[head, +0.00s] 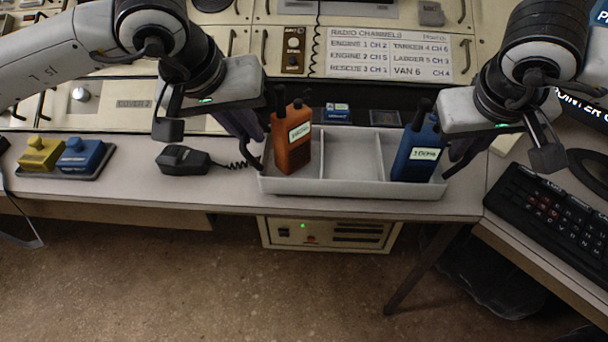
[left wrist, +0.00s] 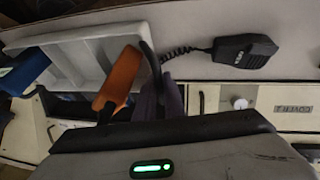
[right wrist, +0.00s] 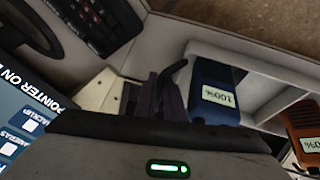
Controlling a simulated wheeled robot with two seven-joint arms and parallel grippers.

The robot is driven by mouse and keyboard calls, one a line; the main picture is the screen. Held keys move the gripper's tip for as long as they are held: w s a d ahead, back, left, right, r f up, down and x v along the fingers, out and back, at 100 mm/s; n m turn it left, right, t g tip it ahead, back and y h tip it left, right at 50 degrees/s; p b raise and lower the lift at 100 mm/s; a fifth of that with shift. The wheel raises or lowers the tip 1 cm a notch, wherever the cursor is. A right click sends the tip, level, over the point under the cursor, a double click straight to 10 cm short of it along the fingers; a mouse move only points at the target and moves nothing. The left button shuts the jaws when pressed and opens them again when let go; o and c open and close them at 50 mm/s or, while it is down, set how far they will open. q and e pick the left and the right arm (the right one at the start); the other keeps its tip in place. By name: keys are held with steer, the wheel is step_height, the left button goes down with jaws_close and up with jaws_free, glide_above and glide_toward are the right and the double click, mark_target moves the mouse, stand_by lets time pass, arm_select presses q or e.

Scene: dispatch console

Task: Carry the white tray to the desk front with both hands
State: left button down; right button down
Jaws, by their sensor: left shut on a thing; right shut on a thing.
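The white tray (head: 350,187) rests at the front edge of the desk in the head view. It has compartments; an orange radio (head: 291,140) stands in the left one and a blue radio (head: 416,150) in the right one. The middle compartment looks empty. My left gripper (head: 259,160) is shut at the tray's left end, and my right gripper (head: 450,168) is shut at its right end. The tray also shows in the left wrist view (left wrist: 75,62) and the right wrist view (right wrist: 262,75). The exact finger contact is partly hidden.
A black hand microphone (head: 183,160) with a coiled cord lies left of the tray. Further left are yellow (head: 41,153) and blue (head: 85,155) blocks on a dark base. A black keyboard (head: 550,215) is at the right. The console panel (head: 400,50) rises behind.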

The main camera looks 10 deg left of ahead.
arm_select(q)
steer(key=shift+w+f+b, duration=0.1)
steer(key=shift+f+b, duration=0.4)
steer(key=shift+f, duration=0.1)
arm_select(e)
steer(key=shift+f, duration=0.65)
arm_select(q)
steer(key=c, duration=1.8)
jaws_free()
steer(key=shift+a, duration=0.1)
steer(key=shift+c, duration=0.2)
arm_select(e)
steer(key=c, duration=1.8)
jaws_free()
steer(key=shift+c, duration=0.2)
arm_select(q)
steer(key=shift+r, duration=0.1)
arm_select(e)
steer(key=shift+r, duration=0.1)
steer(key=shift+s+r, duration=0.1)
steer(key=shift+r, duration=0.15)
arm_select(q)
steer(key=v, duration=1.2)
arm_select(e)
steer(key=v, duration=1.1)
steer(key=shift+s+r, duration=0.15)
arm_select(q)
steer(key=shift+s, duration=0.2)
arm_select(e)
steer(key=shift+s+a, duration=0.1)
